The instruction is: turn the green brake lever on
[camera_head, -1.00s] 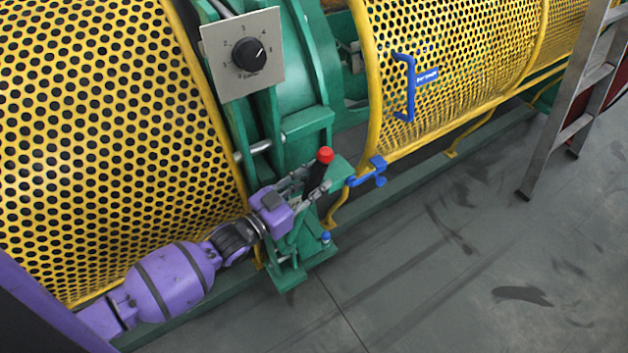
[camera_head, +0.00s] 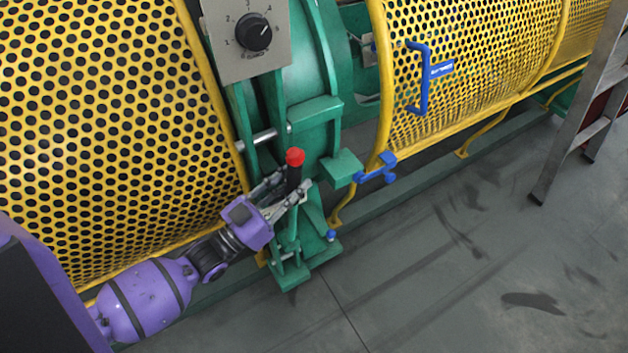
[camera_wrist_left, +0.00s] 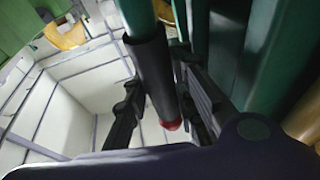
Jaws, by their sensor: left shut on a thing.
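The brake lever has a green rod (camera_head: 291,228), a black grip (camera_head: 293,176) and a red knob (camera_head: 295,157). It stands nearly upright in the head view on the green base at the machine's foot. My left gripper (camera_head: 292,185), purple with grey fingers, comes from the lower left and is shut on the black grip, just below the knob. In the left wrist view the black grip (camera_wrist_left: 151,75) runs between the fingers, with the red knob (camera_wrist_left: 172,125) near the palm. My right gripper is not in view.
Yellow perforated guards (camera_head: 100,120) stand left and right of the green frame. A dial panel (camera_head: 248,40) is above the lever. A blue latch (camera_head: 378,170) and blue handle (camera_head: 420,78) sit to the right. A ladder (camera_head: 580,110) stands far right. The floor (camera_head: 450,270) in front is clear.

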